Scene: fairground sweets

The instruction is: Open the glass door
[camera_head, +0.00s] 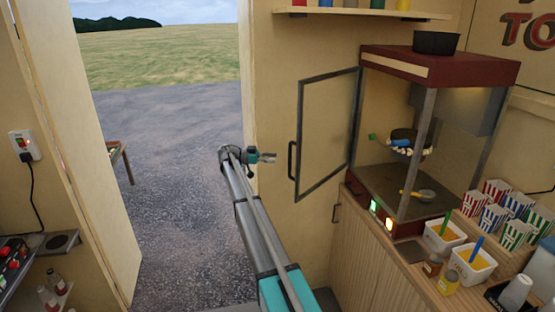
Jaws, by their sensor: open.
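The glass door (328,133) is a dark-framed clear pane on the left side of the red popcorn machine (438,68). It stands swung out from the machine's front, which is open to view. Its dark bar handle (292,160) is on the door's left edge. My gripper (273,157) is open and empty, just left of the handle in the picture, with its fingers pointing right towards it. A small gap shows between fingers and handle. I cannot tell the depth between them.
Inside the machine hang a kettle (404,140) and popcorn; a scoop (418,195) lies on its floor. Striped boxes (492,215), white tubs (470,266) and cups crowd the wooden counter at right. A shelf (360,13) is above. The doorway at left is open.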

